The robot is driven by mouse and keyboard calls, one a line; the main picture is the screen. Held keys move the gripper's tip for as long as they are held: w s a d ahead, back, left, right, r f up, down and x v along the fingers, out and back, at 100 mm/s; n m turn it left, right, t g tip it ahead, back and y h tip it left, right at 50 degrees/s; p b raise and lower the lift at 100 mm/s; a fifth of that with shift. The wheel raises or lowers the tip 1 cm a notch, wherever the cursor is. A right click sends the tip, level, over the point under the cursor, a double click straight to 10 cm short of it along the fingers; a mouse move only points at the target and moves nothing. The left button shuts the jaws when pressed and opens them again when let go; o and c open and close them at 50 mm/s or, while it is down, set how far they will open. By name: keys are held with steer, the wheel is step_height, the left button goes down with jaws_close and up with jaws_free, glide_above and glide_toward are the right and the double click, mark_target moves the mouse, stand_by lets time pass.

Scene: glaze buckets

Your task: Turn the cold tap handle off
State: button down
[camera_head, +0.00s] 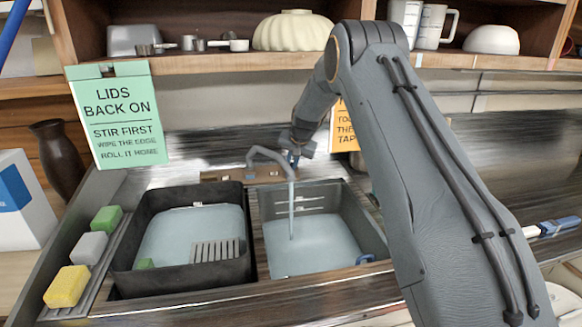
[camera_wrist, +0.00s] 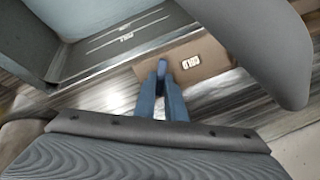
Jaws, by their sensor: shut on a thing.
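The grey tap spout (camera_head: 268,155) arches over the right basin (camera_head: 325,245) in the head view. A thin pale stream (camera_head: 291,210) runs from its tip down to the water in that basin. My gripper (camera_head: 293,157) is at the tap's base, just right of the spout. In the wrist view my gripper (camera_wrist: 162,88) has its two blue fingers closed together on the small blue cold tap handle (camera_wrist: 161,64). The handle stands at the brown tap base (camera_wrist: 208,72), beside a white label. The fingers hide much of the handle, and its turn angle cannot be told.
A dark tub (camera_head: 180,270) fills the left basin. Green, grey and yellow sponges (camera_head: 67,286) lie on the left ledge. A green sign (camera_head: 118,115) and an orange sign (camera_head: 343,130) hang behind. A shelf (camera_head: 210,63) with dishes runs above. A large grey curved shape fills the wrist view's upper right.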

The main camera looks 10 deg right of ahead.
steer(key=m+b, duration=0.1)
steer(key=m, duration=0.1)
steer(key=m+b, duration=0.2)
steer(key=m, duration=0.1)
steer(key=shift+s+d+f+t+y, duration=0.1)
steer(key=shift+d+f+t+y, duration=0.05)
steer(key=shift+t+y, duration=0.2)
steer(key=m+b, duration=0.1)
steer(key=m, duration=0.2)
steer(key=m+t+b, duration=0.1)
steer(key=m, duration=0.2)
steer(key=shift+s+f+y, duration=0.1)
steer(key=shift+s+y, duration=0.1)
steer(key=shift+y, duration=0.05)
steer(key=shift+m, duration=0.3)
steer(key=c, duration=1.8)
jaws_free()
steer(key=shift+b+v, duration=1)
steer(key=shift+v, duration=2.9)
